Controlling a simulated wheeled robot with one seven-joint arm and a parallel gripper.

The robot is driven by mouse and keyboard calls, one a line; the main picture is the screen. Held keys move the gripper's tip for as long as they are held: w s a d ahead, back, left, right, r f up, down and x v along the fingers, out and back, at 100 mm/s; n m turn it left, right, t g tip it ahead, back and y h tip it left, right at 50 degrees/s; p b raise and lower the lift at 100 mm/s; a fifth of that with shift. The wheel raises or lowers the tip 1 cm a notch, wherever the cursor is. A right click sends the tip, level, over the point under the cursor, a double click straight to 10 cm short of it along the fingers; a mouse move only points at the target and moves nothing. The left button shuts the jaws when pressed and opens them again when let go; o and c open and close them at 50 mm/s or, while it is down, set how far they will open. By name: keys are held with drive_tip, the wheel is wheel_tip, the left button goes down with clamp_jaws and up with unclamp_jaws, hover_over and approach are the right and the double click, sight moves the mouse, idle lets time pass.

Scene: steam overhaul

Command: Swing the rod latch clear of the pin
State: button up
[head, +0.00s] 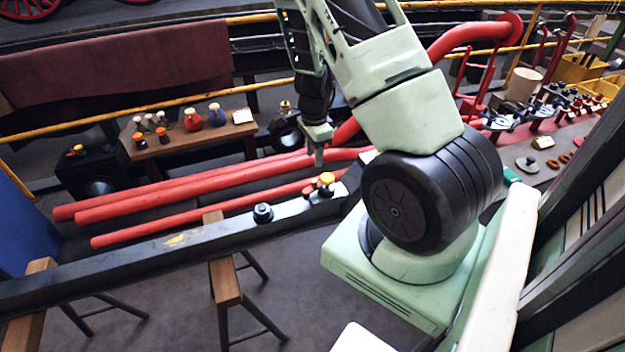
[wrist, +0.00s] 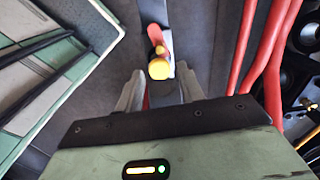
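A dark steel rod (head: 150,246) runs across the head view, lying on wooden-topped stands. Near its right end sits a small latch group with yellow and red parts (head: 327,179). In the wrist view a round yellow knob (wrist: 159,69) shows with a red part (wrist: 156,38) beyond it. A dark round nut or pin (head: 263,212) stands on the rod to the left; I cannot tell which piece is the task's pin. My gripper (head: 318,157) points down just above the latch group. Its fingers (wrist: 158,92) are apart, on either side of the yellow knob in view; contact is not visible.
Long red rods (head: 190,190) lie behind the dark rod. A wooden bench (head: 190,142) with small jars stands at the back left. A table with several small parts (head: 545,142) is at the right. The floor in front (head: 170,305) is clear between stands.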

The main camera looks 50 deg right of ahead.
sight(314, 180)
wheel_tip(314, 180, down, 10)
drive_tip(key=shift+r+b, duration=0.2)
drive_tip(key=shift+b, duration=0.4)
clamp_jaws()
